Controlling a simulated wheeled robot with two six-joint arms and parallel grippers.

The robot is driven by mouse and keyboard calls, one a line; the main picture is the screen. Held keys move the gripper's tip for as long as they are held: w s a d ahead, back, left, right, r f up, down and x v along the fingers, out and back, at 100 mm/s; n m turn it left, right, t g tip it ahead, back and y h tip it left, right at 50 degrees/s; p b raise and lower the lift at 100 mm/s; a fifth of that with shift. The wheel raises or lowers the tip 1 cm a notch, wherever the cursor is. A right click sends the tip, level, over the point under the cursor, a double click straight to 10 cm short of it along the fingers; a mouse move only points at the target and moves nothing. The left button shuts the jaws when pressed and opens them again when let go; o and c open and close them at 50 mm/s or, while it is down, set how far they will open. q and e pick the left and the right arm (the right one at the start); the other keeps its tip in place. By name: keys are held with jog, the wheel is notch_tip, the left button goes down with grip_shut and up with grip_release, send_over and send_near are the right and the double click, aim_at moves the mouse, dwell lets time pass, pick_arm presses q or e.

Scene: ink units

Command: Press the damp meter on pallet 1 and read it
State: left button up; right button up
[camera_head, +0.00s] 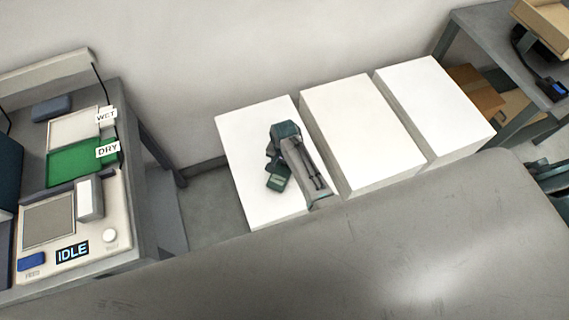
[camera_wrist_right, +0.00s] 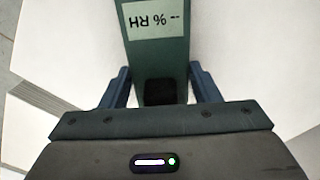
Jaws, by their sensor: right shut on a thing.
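The damp meter is a dark green handheld unit (camera_wrist_right: 158,52) between my right gripper's blue fingers in the right wrist view. Its pale screen appears upside down there and reads "-- % RH", with no number. In the head view the meter (camera_head: 278,179) is over the leftmost white stack (camera_head: 248,130), partly hidden by my gripper and wrist. My right gripper (camera_wrist_right: 160,78) is shut on the meter. Whether the meter touches the stack's top I cannot tell. No pallet number is legible. My left gripper is not in view.
Two more white stacks (camera_head: 352,100) (camera_head: 425,85) stand to the right. At left, a bench holds a tester (camera_head: 118,215) showing "IDLE", a green tray (camera_head: 65,168) marked DRY and a pale tray (camera_head: 68,130) marked WET. A shelf with boxes (camera_head: 545,22) is at upper right.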

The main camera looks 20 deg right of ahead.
jog(key=shift+f, duration=0.45)
dwell(0.4)
jog(key=shift+s+f, duration=0.1)
dwell(1.5)
notch_tip(320, 180, up, 7)
jog(key=p, duration=0.8)
dwell(1.2)
